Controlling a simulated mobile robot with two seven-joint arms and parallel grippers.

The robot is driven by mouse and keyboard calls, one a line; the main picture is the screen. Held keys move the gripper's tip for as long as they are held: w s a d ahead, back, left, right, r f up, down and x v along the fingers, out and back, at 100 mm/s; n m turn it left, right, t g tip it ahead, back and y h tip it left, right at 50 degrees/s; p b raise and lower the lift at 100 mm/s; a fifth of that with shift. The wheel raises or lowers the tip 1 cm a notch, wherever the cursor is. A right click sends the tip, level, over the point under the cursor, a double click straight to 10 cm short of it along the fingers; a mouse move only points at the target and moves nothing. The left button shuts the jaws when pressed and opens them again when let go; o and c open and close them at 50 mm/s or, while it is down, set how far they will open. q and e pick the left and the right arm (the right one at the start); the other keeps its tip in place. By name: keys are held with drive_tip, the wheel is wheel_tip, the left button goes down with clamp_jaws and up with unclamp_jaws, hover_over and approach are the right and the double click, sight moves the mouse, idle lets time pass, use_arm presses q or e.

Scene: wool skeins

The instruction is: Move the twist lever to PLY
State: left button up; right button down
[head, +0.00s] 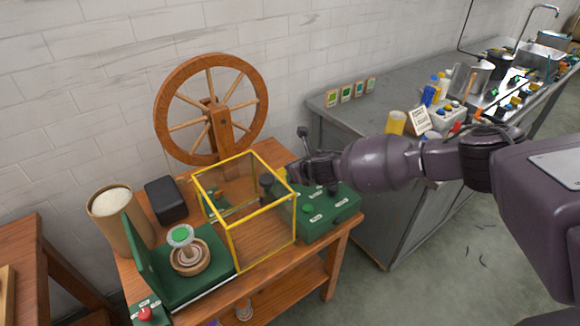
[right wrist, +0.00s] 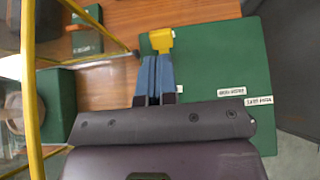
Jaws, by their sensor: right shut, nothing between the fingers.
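A green control box (head: 335,215) with small white labels stands at the right end of the wooden bench. In the right wrist view the green box top (right wrist: 215,55) shows a yellow block-shaped handle (right wrist: 161,40) near its left edge, which I take for the twist lever. My right gripper (right wrist: 154,72) is shut and empty, its blue fingertips close below the yellow handle; I cannot tell if they touch. In the head view my right gripper (head: 291,173) is beside the yellow-framed guard, and my arm hides part of the box. The labels are too small to read. My left gripper is not in view.
A clear guard with a yellow frame (head: 232,221) stands just left of the green box. A spinning wheel (head: 163,125) is behind it. A bobbin on a green unit (head: 205,288), a paper-wrapped cylinder (head: 128,232) and a black block (head: 166,200) are left. A grey counter (head: 345,125) is behind.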

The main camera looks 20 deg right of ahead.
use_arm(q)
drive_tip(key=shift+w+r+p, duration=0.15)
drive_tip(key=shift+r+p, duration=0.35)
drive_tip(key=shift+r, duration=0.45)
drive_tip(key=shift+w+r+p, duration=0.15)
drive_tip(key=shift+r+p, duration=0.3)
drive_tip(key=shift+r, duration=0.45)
use_arm(e)
drive_tip(key=s+d+r, duration=0.1)
drive_tip(key=s+r, duration=0.2)
drive_tip(key=r, duration=0.6)
drive_tip(key=shift+s+d+r, duration=0.15)
drive_tip(key=shift+s+r, duration=0.15)
drive_tip(key=shift+r, duration=0.05)
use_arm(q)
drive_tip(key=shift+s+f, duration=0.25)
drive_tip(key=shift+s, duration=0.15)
